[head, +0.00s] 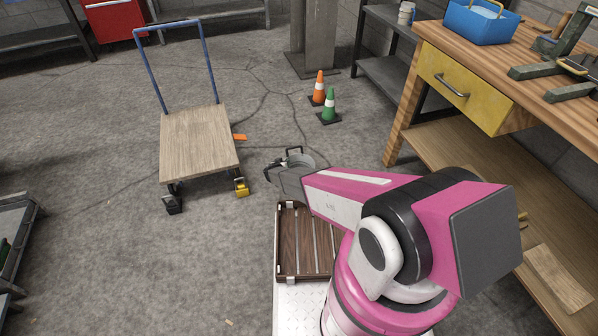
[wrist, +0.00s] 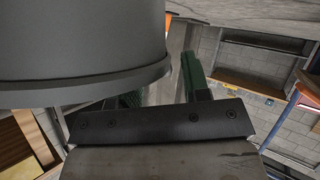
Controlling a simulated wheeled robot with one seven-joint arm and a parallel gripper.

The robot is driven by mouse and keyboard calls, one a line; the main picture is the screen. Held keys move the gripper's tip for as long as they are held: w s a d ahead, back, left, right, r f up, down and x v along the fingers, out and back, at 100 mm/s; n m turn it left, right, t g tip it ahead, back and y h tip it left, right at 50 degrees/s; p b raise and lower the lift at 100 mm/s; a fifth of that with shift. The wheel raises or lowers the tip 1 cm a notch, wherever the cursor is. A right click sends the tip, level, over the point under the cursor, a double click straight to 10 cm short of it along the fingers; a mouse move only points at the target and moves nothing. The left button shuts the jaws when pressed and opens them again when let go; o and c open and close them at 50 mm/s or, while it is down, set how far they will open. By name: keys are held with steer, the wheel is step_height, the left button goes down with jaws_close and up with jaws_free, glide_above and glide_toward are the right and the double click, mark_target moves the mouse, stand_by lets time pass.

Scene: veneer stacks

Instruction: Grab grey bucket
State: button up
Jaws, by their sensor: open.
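The grey bucket (wrist: 80,45) looms large in the upper left of the wrist view. It is a smooth dark grey cylinder with a raised band near its lower edge, and it hides part of one finger.
A slatted brown tray (head: 288,240) lies below my arm. A flat cart (head: 198,142) with a blue handle stands to the left. An orange cone (head: 319,88) and a green cone (head: 329,105) stand beyond. A wooden workbench (head: 545,85) is at right. Floor at left is open.

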steer(key=shift+w+d, duration=0.1)
steer(key=shift+w, duration=0.05)
jaws_close()
steer(key=shift+f, duration=0.1)
stand_by(1.3)
